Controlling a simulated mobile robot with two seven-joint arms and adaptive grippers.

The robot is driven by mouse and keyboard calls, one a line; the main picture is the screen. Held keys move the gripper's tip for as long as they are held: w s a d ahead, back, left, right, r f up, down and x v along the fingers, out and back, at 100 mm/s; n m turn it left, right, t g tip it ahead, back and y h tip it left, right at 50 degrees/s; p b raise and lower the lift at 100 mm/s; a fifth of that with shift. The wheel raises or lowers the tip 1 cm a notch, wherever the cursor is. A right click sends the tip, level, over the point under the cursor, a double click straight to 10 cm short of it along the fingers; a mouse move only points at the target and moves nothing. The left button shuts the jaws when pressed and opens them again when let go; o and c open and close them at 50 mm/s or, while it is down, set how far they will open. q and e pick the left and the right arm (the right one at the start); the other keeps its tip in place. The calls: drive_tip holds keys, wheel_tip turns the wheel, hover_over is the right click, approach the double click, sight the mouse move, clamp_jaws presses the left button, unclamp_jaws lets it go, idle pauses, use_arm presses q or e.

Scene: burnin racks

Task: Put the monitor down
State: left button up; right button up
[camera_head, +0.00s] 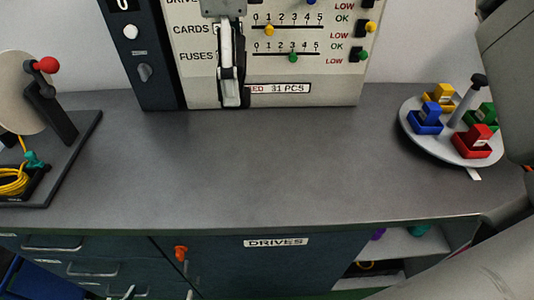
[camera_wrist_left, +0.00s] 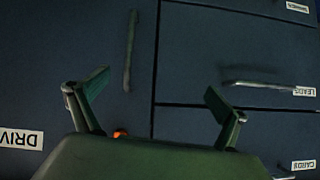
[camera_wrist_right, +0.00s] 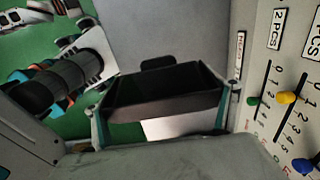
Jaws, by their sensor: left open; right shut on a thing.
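The monitor (camera_wrist_right: 165,88) is a black box-shaped thing with a pale lower part, seen in the right wrist view. My right gripper (camera_wrist_right: 164,110) is shut on it, with a teal-edged finger at each side. The head view shows only my right arm along the right edge, with neither the right gripper nor the monitor in it. My left gripper (camera_wrist_left: 156,88) is open and empty in front of the dark cabinet's drawers. In the head view only small parts of it show at the bottom edge (camera_head: 158,292).
The grey worktop (camera_head: 250,180) is clear in the middle. A crank stand (camera_head: 62,120) with yellow cable is at left. A round tray (camera_head: 409,124) with coloured bins is at right. A slider panel (camera_head: 205,90) stands behind. An orange knob (camera_head: 181,253) is on the cabinet.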

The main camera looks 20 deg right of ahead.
wheel_tip(320, 180, down, 20)
drive_tip(key=shift+r+b, duration=0.2)
drive_tip(key=shift+b, duration=0.2)
drive_tip(key=shift+f, duration=0.1)
drive_tip(key=o, duration=1.1)
drive_tip(key=shift+o, duration=0.8)
